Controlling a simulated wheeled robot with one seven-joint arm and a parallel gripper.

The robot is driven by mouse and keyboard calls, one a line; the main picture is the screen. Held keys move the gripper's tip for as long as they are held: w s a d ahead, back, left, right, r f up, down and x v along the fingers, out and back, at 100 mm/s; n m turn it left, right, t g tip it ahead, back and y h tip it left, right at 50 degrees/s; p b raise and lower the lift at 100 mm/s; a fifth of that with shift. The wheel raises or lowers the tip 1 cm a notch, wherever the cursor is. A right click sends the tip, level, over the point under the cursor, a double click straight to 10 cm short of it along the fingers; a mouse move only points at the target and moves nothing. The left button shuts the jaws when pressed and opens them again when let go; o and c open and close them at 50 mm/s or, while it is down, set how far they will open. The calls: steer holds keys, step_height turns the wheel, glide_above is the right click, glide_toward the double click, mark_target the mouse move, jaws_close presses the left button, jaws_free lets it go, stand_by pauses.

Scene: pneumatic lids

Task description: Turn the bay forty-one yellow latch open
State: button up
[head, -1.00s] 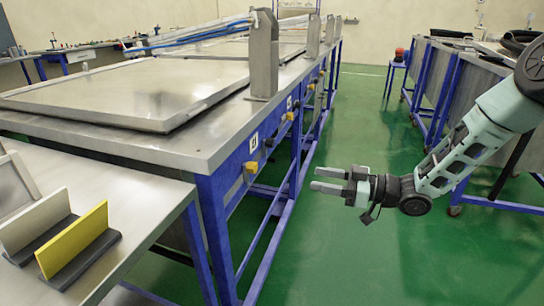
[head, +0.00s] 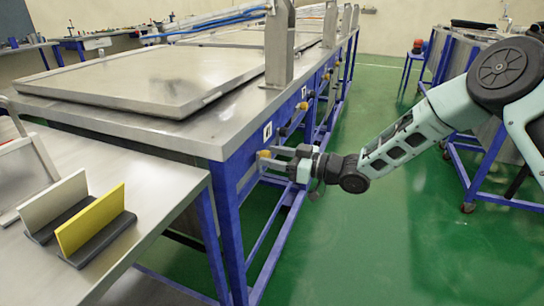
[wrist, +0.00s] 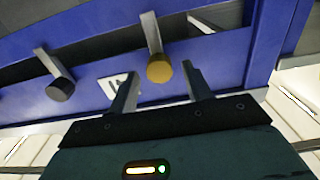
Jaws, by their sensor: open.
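The yellow latch (head: 264,154) is on the blue side rail of the near bench, just below a white number label (head: 267,131). In the wrist view the round yellow knob (wrist: 159,68) sits at the end of a grey lever, between my two fingers. My gripper (head: 270,158) is open, with its fingers pointing at the rail. In the wrist view my gripper (wrist: 162,82) has one finger on each side of the knob, with gaps visible. I cannot tell whether the fingertips reach past it. The label's number is partly hidden by the left finger in the wrist view.
A black knob (wrist: 60,90) on a similar lever is left of the yellow one in the wrist view. A blue bench leg (head: 229,230) stands near my gripper. The green floor (head: 360,240) right of the bench is clear. A side table (head: 150,190) holds white and yellow plates.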

steer(key=shift+w+a, duration=0.15)
steer(key=shift+a, duration=0.3)
steer(key=c, duration=1)
steer(key=shift+o, duration=0.2)
